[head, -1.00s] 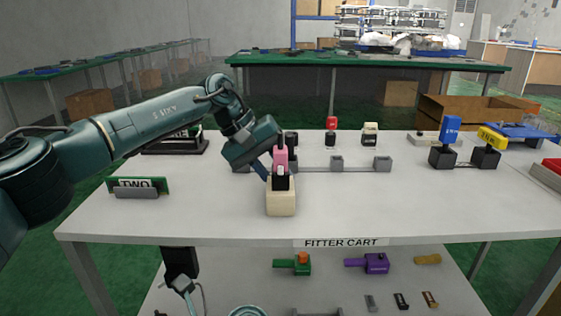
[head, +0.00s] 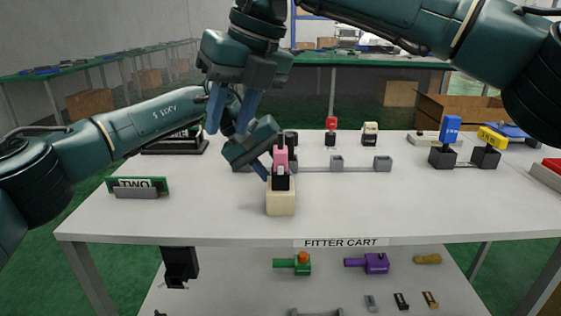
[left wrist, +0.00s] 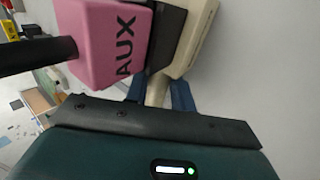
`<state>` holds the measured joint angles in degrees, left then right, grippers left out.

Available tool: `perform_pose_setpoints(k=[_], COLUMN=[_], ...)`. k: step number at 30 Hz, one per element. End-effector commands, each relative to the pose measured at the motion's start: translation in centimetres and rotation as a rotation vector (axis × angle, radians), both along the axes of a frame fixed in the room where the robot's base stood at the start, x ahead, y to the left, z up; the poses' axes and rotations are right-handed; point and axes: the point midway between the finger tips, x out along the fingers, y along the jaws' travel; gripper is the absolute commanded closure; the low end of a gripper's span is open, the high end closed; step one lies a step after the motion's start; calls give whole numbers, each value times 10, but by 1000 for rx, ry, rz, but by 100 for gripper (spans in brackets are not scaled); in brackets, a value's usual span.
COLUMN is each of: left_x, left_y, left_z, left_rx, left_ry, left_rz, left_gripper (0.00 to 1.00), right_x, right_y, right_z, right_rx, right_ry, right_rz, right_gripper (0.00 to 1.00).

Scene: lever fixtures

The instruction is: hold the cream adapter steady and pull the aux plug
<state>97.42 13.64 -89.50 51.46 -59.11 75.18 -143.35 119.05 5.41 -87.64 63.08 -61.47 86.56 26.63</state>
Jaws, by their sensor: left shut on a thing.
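The cream adapter (head: 281,204) stands upright on the white table near its front edge; it also shows in the left wrist view (left wrist: 196,40). The pink aux plug (head: 281,157), lettered AUX in the left wrist view (left wrist: 110,42), sits upright on top, above a black part (head: 281,184). A dark cable leaves the plug's top. My left gripper (head: 266,174) is shut on the cream adapter from the left, its blue fingers either side of a narrow cream part in the left wrist view. My right gripper (head: 228,120) is open and empty, above and left of the plug, fingers down.
A grey rail (head: 350,169) with small blocks lies behind the adapter. Blue (head: 451,128) and yellow (head: 491,138) levers stand at the right. A green TWO plate (head: 138,186) stands at the left. The table front right of the adapter is clear.

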Motion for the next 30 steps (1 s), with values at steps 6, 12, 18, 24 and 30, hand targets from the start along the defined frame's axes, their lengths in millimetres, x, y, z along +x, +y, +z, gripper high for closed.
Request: perform_pose_setpoints(k=[6, 12, 18, 24, 30], left_x=[0, 0, 0, 0, 0], left_y=[0, 0, 0, 0, 0], left_z=[0, 0, 0, 0, 0], left_rx=[0, 0, 0, 0, 0], left_ry=[0, 0, 0, 0, 0], left_rz=[0, 0, 0, 0, 0], left_gripper=[100, 100, 100, 100, 100], right_x=[21, 25, 29, 37, 45], right_y=[-51, -69, -70, -70, -70], right_z=[38, 51, 35, 6, -24], right_rx=[-179, -221, -222, -222, -221], right_ry=[-36, -54, -53, -52, -51], right_rz=[-475, -648, -657, -654, -655], right_gripper=[67, 67, 67, 67, 67])
